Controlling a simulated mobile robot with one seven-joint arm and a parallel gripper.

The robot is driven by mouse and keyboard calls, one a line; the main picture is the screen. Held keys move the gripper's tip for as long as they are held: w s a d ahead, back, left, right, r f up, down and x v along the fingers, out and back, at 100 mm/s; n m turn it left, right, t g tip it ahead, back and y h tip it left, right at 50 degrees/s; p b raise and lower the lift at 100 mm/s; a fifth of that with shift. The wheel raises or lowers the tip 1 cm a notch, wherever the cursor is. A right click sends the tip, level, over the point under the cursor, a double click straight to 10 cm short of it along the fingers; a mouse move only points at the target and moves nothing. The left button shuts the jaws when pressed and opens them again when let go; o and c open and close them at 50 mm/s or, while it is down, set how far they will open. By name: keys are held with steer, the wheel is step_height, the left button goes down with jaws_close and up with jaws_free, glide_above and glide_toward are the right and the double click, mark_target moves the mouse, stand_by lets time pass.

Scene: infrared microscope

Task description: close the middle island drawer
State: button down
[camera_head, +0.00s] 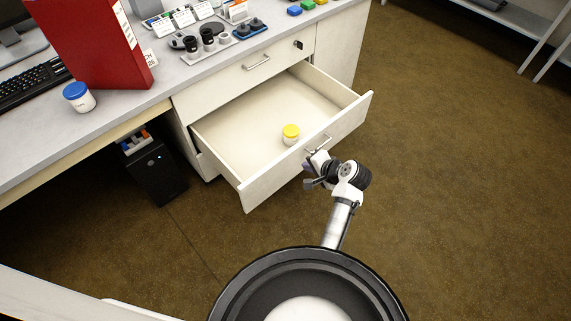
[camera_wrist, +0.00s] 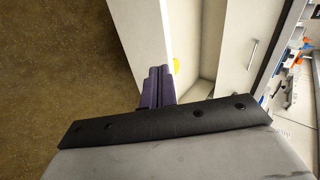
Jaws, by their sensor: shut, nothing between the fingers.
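The middle island drawer (camera_head: 250,194) stands pulled far out of the white island in the head view. Its front panel shows in the wrist view (camera_wrist: 148,42). A bar handle (camera_head: 318,146) is on its front. A white jar with a yellow lid (camera_head: 291,134) stands inside; a bit of the yellow lid (camera_wrist: 177,66) shows in the wrist view. My gripper (camera_head: 310,174) is at the outer side of the drawer front, close by the handle. Its purple fingers (camera_wrist: 158,82) are shut together with nothing between them. I cannot tell whether they touch the front.
The drawer above, with its own handle (camera_head: 257,63), is shut. The countertop (camera_head: 180,75) holds a red binder (camera_head: 95,40), a blue-lidded jar (camera_head: 78,96), a keyboard (camera_head: 30,84) and microscope parts. A black computer case (camera_head: 155,170) stands under the desk. The floor at right is clear.

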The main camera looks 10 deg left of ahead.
steer(key=s+f, duration=0.1)
steer(key=f, duration=0.1)
steer(key=p, duration=0.2)
glide_toward(281, 163)
steer(key=d+x, duration=0.1)
steer(key=x, duration=0.4)
steer(key=shift+w+a+f, duration=0.2)
steer(key=shift+w+a, duration=0.1)
steer(key=shift+a, duration=0.4)
